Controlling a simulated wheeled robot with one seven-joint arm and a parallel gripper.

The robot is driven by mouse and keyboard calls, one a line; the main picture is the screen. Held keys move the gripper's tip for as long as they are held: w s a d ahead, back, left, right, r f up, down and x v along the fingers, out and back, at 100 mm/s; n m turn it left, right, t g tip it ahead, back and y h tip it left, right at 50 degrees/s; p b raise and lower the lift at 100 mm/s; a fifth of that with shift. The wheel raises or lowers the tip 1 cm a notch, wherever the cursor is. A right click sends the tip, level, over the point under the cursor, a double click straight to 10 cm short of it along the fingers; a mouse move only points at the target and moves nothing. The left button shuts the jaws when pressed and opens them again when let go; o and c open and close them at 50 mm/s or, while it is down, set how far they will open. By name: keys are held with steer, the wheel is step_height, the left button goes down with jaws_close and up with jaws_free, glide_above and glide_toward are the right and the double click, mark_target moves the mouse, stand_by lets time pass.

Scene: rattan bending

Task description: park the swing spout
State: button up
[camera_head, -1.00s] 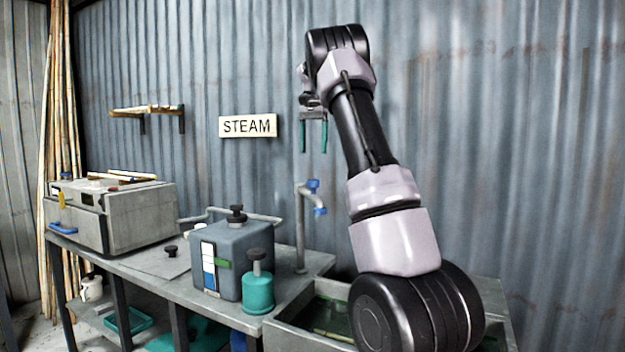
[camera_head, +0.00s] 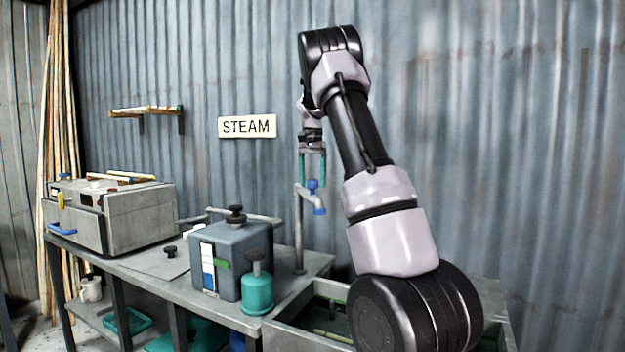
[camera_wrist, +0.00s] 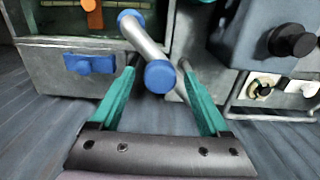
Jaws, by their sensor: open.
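The swing spout (camera_head: 308,197) is a short grey arm on top of an upright grey pipe (camera_head: 299,235), with a blue knob (camera_head: 313,185) and a blue tip (camera_head: 319,211). My gripper (camera_head: 312,182) is open, pointing down, its green fingers just above the spout. In the wrist view the grey spout (camera_wrist: 145,42) with blue ends runs between and beyond the open fingers of my gripper (camera_wrist: 158,64). Whether a finger touches it, I cannot tell.
A grey trough (camera_head: 290,333) stands below the spout. A grey tank (camera_head: 237,262) with a black knob and a teal canister (camera_head: 257,293) stand on the bench to the left. A grey box (camera_head: 135,222) sits further left. A STEAM sign (camera_head: 247,127) hangs behind.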

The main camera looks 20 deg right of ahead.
jaws_close()
stand_by(1.4)
